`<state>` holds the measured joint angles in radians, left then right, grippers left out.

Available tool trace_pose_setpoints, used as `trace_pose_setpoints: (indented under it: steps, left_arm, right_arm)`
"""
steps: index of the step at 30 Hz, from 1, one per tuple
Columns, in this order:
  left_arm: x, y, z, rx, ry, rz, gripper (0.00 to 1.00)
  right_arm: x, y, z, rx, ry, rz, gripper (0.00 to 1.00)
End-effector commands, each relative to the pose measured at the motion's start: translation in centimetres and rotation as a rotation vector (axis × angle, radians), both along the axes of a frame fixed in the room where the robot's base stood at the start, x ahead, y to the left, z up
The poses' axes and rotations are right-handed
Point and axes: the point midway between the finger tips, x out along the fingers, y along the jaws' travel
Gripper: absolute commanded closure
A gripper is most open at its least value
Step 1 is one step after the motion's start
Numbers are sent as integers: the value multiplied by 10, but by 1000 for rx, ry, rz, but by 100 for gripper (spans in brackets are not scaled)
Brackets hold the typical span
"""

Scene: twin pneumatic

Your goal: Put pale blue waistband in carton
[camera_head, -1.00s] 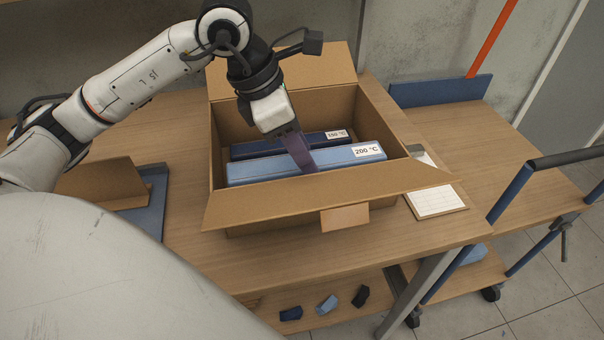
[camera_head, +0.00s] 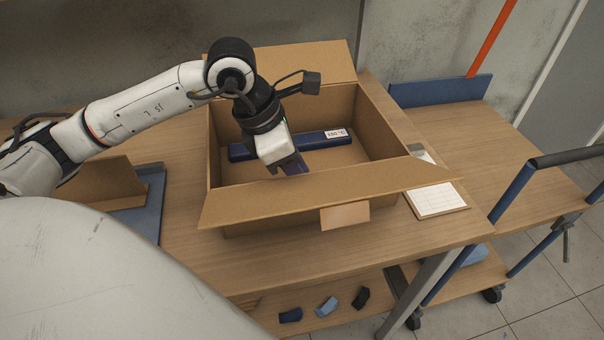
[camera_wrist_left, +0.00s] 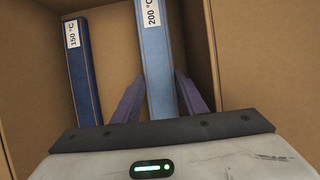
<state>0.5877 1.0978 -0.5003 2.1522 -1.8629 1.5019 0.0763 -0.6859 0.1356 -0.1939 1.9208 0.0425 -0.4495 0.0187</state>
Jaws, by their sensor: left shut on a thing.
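The pale blue waistband is a long bar labelled 200 °C, seen in the left wrist view (camera_wrist_left: 158,62). My left gripper (camera_wrist_left: 158,98) is shut on it, one purple finger on each side. In the head view the left gripper (camera_head: 296,166) points down inside the open carton (camera_head: 265,197), near its front wall. There the waistband is hidden, apparently behind that wall and the front flap. A dark blue bar labelled 150 °C (camera_head: 295,141) lies in the carton's back part, apart from the gripper. Whether the waistband touches the floor cannot be told. My right gripper is not in view.
The carton stands on a wooden table (camera_head: 185,235) with its flaps open. A white card (camera_head: 437,200) lies to its right. A cardboard piece (camera_head: 103,180) and a blue tray (camera_head: 149,212) are on the left. A cart (camera_head: 450,135) stands at the right.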

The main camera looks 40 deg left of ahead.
Motion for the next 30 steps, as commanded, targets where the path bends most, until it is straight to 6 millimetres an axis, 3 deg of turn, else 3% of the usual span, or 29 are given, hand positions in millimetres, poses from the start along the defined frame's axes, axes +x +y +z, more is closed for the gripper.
trace_pose_setpoints:
  steps: [6,7,9,20,23,25,30]
  left_arm:
    - [0,0,-4,1,-1,0,85]
    - [0,0,-4,0,0,0,60]
    - [0,0,-4,0,0,0,54]
    - [0,0,2,0,0,0,54]
    - [0,0,13,0,0,0,54]
    - [-2,4,21,3,-5,1,54]
    - [-14,14,59,3,-7,2,54]
  right_arm:
    - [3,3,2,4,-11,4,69]
    - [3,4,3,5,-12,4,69]
    - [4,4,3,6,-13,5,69]
    - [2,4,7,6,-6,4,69]
    - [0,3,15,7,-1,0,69]
    - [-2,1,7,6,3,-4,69]
    - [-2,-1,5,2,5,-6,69]
